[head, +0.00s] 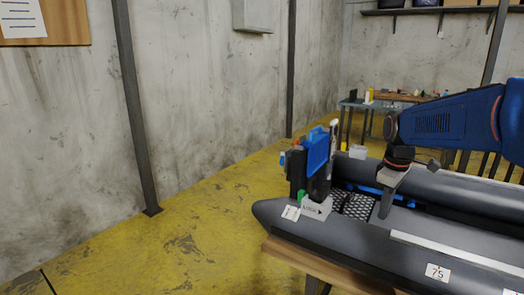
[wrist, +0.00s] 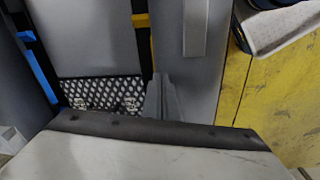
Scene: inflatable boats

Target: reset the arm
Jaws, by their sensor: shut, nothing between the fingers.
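My arm (head: 445,120) is blue and reaches in from the right in the head view, bent down over a grey inflatable boat (head: 350,232). My gripper (head: 385,208) is shut and empty, pointing down at the boat beside a black mesh panel. In the wrist view its grey fingers (wrist: 163,90) are together in front of the mesh (wrist: 100,92) and the grey tube (wrist: 200,85). I cannot tell whether the fingertips touch the boat.
The boat rests on a wooden stand (head: 325,272). A workbench (head: 352,104) with small items is behind. Yellow floor (head: 170,245) is clear at left, with grey posts (head: 135,100) along the wall.

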